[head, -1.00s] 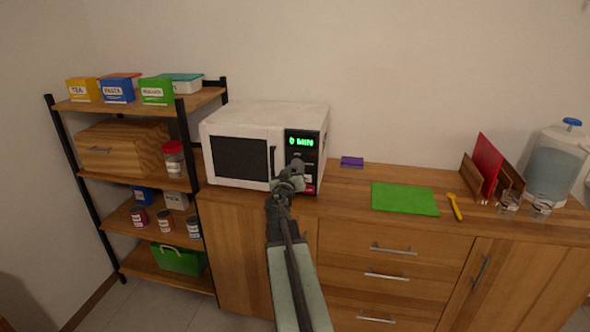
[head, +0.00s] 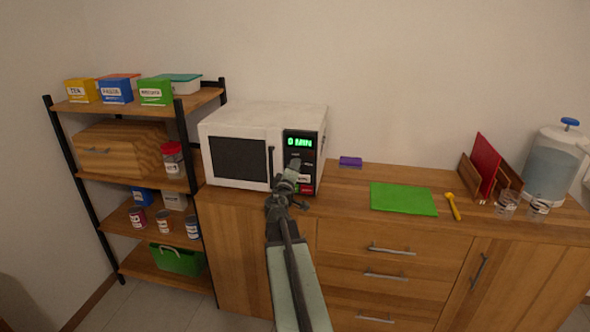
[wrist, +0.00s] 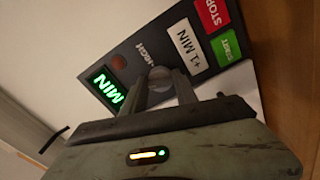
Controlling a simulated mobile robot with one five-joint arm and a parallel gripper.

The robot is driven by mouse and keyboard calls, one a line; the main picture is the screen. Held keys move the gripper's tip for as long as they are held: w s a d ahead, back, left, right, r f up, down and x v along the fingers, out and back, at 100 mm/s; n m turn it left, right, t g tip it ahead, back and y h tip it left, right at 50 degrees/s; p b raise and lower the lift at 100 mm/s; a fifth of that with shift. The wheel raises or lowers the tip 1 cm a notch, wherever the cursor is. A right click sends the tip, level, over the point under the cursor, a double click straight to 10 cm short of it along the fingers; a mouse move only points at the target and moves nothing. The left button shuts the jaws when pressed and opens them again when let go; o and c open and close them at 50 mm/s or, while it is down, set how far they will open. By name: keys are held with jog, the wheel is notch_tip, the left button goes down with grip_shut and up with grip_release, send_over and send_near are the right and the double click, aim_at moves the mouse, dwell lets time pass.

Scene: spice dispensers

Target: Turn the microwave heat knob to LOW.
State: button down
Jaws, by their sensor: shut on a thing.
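The white microwave (head: 262,118) stands on the wooden counter with its door shut. Its dark control panel (head: 303,150) is on the right and the green display (head: 299,142) reads 0 MIN. My gripper (head: 293,168) is at the panel. In the wrist view my gripper (wrist: 163,88) has a finger on each side of the round grey heat knob (wrist: 160,76) and is shut on it. A HIGH label (wrist: 150,54) shows beside the knob. No LOW label can be read, and the knob's pointer direction cannot be made out.
The +1 MIN (wrist: 186,47), STOP (wrist: 212,13) and START (wrist: 227,47) buttons sit close to the knob. A shelf rack (head: 188,140) stands left of the microwave. A purple box (head: 350,162) and green mat (head: 403,198) lie to its right, with bare counter between.

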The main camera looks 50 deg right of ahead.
jog(key=shift+w+a+n, duration=0.1)
jog(key=shift+a+n, duration=0.05)
jog(key=shift+n, duration=1.85)
jog(key=c, duration=1)
grip_release()
jog(key=shift+w, duration=0.1)
jog(key=shift+o, duration=0.2)
